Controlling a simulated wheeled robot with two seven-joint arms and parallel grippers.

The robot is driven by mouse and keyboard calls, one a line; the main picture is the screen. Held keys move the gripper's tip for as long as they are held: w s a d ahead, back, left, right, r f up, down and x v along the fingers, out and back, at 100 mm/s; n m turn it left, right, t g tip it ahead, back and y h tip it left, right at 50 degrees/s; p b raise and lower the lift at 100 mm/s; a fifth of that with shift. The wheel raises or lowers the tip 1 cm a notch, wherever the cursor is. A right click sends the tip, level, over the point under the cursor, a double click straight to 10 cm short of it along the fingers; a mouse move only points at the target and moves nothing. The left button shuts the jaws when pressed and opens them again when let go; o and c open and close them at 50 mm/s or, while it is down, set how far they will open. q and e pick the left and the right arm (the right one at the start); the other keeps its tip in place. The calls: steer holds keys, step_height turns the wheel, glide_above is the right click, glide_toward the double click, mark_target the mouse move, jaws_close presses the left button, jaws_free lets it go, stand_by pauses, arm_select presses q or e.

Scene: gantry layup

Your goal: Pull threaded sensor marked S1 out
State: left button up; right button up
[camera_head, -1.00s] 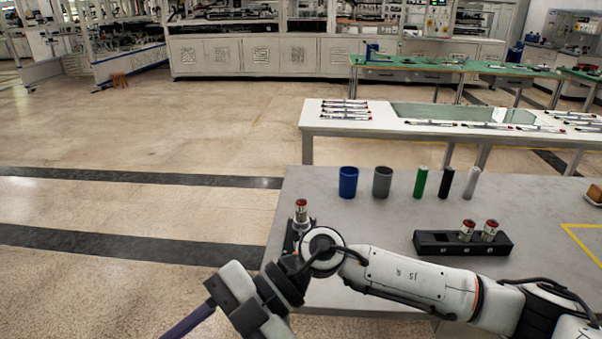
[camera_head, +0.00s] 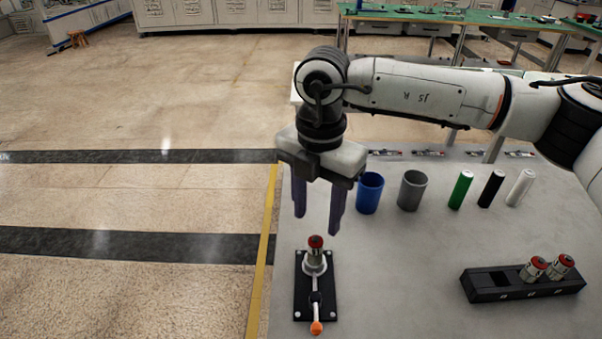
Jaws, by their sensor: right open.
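A sensor (camera_head: 316,250) with a red top and a metal body stands upright in a black fixture (camera_head: 301,290) near the table's left edge. Its marking is too small to read. The fixture has a lever with an orange knob (camera_head: 316,328) pointing to the front. My right gripper (camera_head: 318,222) is open and empty, fingers pointing down, just above the sensor. Two more red-topped sensors (camera_head: 535,268) (camera_head: 561,265) sit in a black rack (camera_head: 500,285) at the right; its left slot is empty. My left gripper is not in view.
A blue cup (camera_head: 370,193) and a grey cup (camera_head: 412,190) stand behind the fixture. Green (camera_head: 460,190), black (camera_head: 491,188) and white (camera_head: 521,187) cylinders stand to their right. The grey table (camera_head: 400,270) is clear between fixture and rack.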

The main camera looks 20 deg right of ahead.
mark_target(316, 238)
steer(key=shift+w+f, duration=0.1)
steer(key=shift+w, duration=0.15)
steer(key=f, duration=0.1)
steer(key=s+f, duration=0.1)
steer(key=f, duration=0.1)
steer(key=shift+p, duration=0.3)
step_height(316, 238, down, 6)
steer(key=shift+w+r+p, duration=0.1)
steer(key=shift+r+p, duration=0.15)
steer(key=shift+p, duration=0.05)
steer(key=shift+a+f, duration=0.1)
steer(key=shift+f, duration=0.6)
jaws_close()
steer(key=c, duration=0.9)
jaws_free()
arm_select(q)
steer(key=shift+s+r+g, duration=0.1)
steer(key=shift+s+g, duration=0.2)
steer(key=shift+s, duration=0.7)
arm_select(e)
steer(key=shift+w+r, duration=0.1)
jaws_close()
